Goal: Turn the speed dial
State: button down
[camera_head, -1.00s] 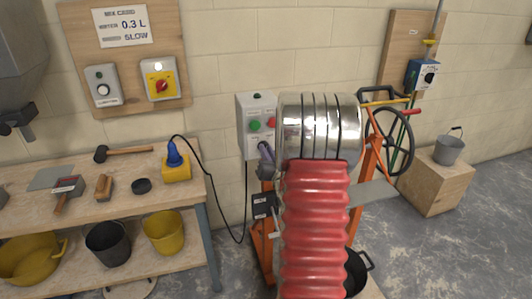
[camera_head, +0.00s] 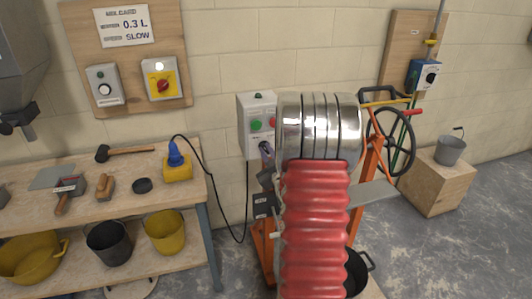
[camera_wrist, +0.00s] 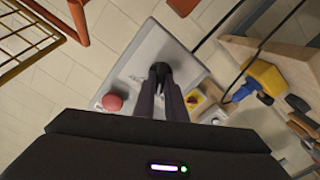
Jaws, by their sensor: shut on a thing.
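The red button also shows in the wrist view (camera_wrist: 113,103). My gripper (camera_wrist: 161,74) reaches the box face in the wrist view, its dark fingers close together and shut on the small black speed dial (camera_wrist: 160,66). The fingers hide most of the dial, so its pointer cannot be read. In the head view my gripper (camera_head: 265,148) is at the box's lower part, partly behind my arm, and the dial is hidden.
An orange-framed machine with a black handwheel (camera_head: 390,140) stands close on the right. The workbench (camera_head: 100,215) at left holds tools and a yellow block with a blue plug (camera_head: 176,165). A black cable hangs between bench and box. A sign board (camera_head: 125,80) is above.

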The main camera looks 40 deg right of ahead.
jog(key=shift+w+a+n, duration=0.2)
jog(key=shift+a+n, duration=0.05)
jog(key=shift+n, duration=0.35)
jog(key=c, duration=2.1)
grip_release()
jog(key=o, duration=0.3)
jog(key=shift+s+d, duration=0.1)
jog(key=shift+d, duration=0.05)
jog(key=shift+s, duration=0.15)
jog(key=v, duration=1.3)
jog(key=shift+s, duration=0.2)
